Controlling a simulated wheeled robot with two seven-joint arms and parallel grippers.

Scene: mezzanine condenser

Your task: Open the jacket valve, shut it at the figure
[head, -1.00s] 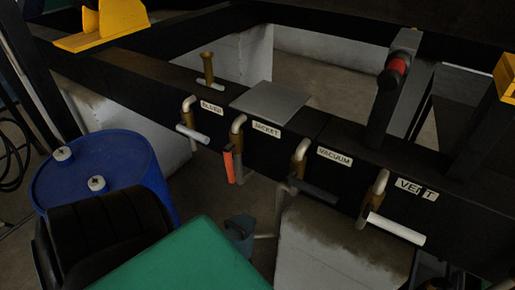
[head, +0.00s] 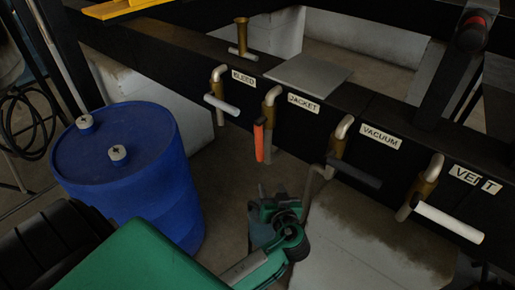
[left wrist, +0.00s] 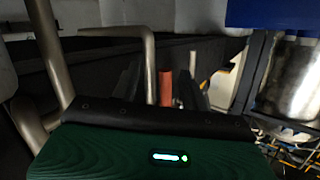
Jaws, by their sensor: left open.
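The jacket valve (head: 268,112) is a brass body under a bent pipe on the dark beam, beside the JACKET label (head: 303,104). Its orange handle (head: 260,143) hangs almost straight down. My left gripper (head: 275,205) is below the handle and apart from it, its fingertips hard to make out in the head view. In the left wrist view the jaws are open and the orange handle (left wrist: 166,88) shows beyond, between the fingers. No readable figure or gauge shows. My right gripper is not in view.
The bleed valve (head: 217,88) is left of the jacket valve; the vacuum valve (head: 338,145) and vent valve (head: 425,185) are right. A blue drum (head: 130,180) stands at left. A grey plate (head: 308,70) lies on the beam. A pale block (head: 370,240) stands below.

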